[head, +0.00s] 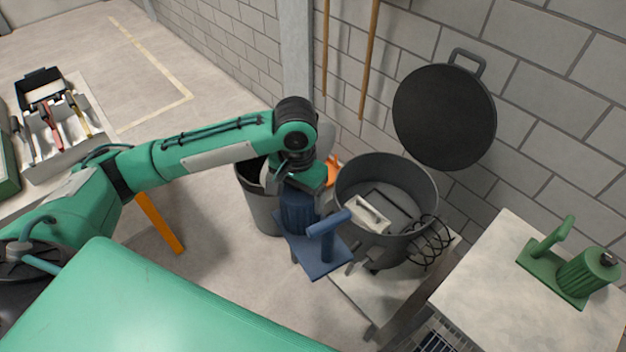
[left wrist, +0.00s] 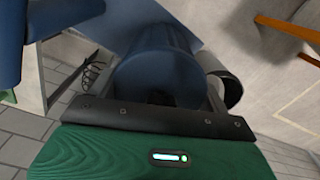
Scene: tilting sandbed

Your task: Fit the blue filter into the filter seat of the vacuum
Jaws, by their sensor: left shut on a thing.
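The blue filter (head: 296,214) has a ribbed cylinder, a flat plate and a T-shaped handle. My left gripper (head: 300,188) is shut on its cylinder and holds it tilted, in front and left of the vacuum (head: 430,188). In the left wrist view, the blue cylinder (left wrist: 160,78) fills the space beyond my gripper's edge, and part of the blue plate shows at upper left. The vacuum is an open grey drum. Inside it are a dark frame and a pale block (head: 366,214); I cannot tell which part is the seat. My right gripper is not in view.
The round dark lid (head: 445,117) stands raised behind the drum by the wall. A grey bin (head: 262,205) is left of the vacuum. A coiled hose (head: 432,243) hangs at its right. A green filter (head: 582,278) lies on the right table (head: 500,290). A tool tray (head: 75,135) is far left.

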